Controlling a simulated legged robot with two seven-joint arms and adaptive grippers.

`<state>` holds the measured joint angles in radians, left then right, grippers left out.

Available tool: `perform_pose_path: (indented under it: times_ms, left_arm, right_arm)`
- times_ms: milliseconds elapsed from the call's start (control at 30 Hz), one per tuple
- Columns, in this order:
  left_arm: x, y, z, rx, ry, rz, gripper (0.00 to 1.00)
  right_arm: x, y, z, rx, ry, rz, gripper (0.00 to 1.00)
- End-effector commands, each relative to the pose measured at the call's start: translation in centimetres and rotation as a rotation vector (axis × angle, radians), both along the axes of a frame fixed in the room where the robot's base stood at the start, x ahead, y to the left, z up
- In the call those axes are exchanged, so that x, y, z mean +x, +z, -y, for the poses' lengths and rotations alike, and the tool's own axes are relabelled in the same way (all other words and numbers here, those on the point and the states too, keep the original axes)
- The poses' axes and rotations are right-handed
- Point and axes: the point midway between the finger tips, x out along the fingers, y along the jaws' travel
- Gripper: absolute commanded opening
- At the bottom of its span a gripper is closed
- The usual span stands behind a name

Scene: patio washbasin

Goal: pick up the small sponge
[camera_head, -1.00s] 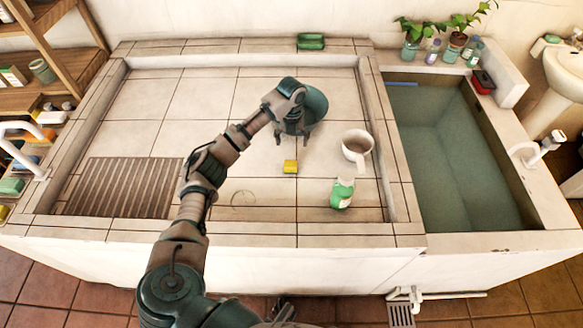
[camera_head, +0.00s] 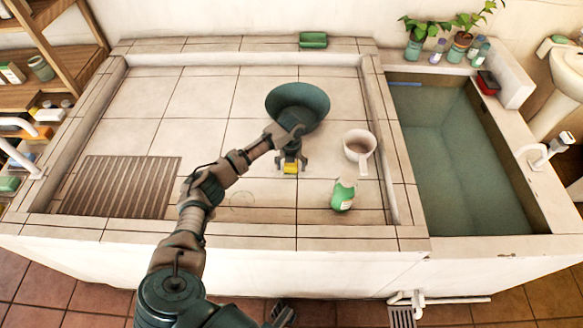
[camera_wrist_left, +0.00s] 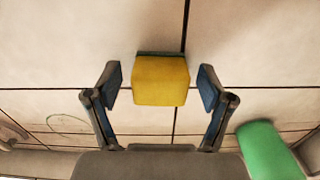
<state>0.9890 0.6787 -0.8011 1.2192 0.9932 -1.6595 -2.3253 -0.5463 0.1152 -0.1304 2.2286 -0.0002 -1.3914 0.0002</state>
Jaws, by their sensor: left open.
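The small sponge (camera_head: 290,169) is a yellow block on the tiled basin floor, partly hidden by my left gripper in the head view. In the left wrist view, the sponge (camera_wrist_left: 161,80) shows a yellow body with a dark strip along its far edge. My left gripper (camera_head: 291,163) is directly over it. In the wrist view the open fingers of the left gripper (camera_wrist_left: 161,85) stand on either side of the sponge, with a gap on each side.
A dark green bowl (camera_head: 312,103) stands just behind the gripper. A ridged drain board (camera_head: 120,187) lies at the left. A green block (camera_head: 313,40) rests on the back ledge.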

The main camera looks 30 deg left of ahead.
Motion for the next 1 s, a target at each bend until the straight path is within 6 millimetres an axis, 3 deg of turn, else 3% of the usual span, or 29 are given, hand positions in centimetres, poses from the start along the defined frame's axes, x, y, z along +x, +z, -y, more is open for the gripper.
perform_pose_path:
  times_ms: [100, 133, 300, 333, 733, 867, 1000]
  left_arm:
    - [0.0, 0.1, 0.0, 0.000, 0.000, 0.001, 0.81]
    - [0.0, 0.1, 0.0, 0.000, 0.000, 0.001, 0.76]
    - [0.0, 0.1, 0.0, 0.000, 0.000, 0.000, 0.34]
    - [0.0, 0.1, 0.0, 0.000, 0.000, 0.000, 0.30]
    - [0.0, 0.4, 0.0, 0.000, 0.001, 0.000, 0.29]
    - [0.1, 1.5, 0.0, 0.000, 0.001, 0.002, 0.29]
    - [0.1, 3.7, -0.1, 0.000, 0.001, 0.006, 0.29]
  right_arm:
    - [0.0, 0.0, 0.0, 0.000, 0.000, 0.000, 0.40]
    - [0.0, 0.0, 0.0, 0.000, 0.000, 0.000, 0.40]
    - [0.1, 0.0, 0.0, -0.001, 0.000, -0.001, 0.40]
    - [0.1, 0.0, 0.0, -0.001, 0.000, -0.001, 0.40]
    - [0.2, 0.0, 0.0, -0.001, 0.000, 0.001, 0.40]
    - [0.3, -0.1, 0.0, 0.000, 0.000, 0.006, 0.40]
    - [0.2, -1.9, -0.2, 0.002, 0.002, -0.004, 0.40]
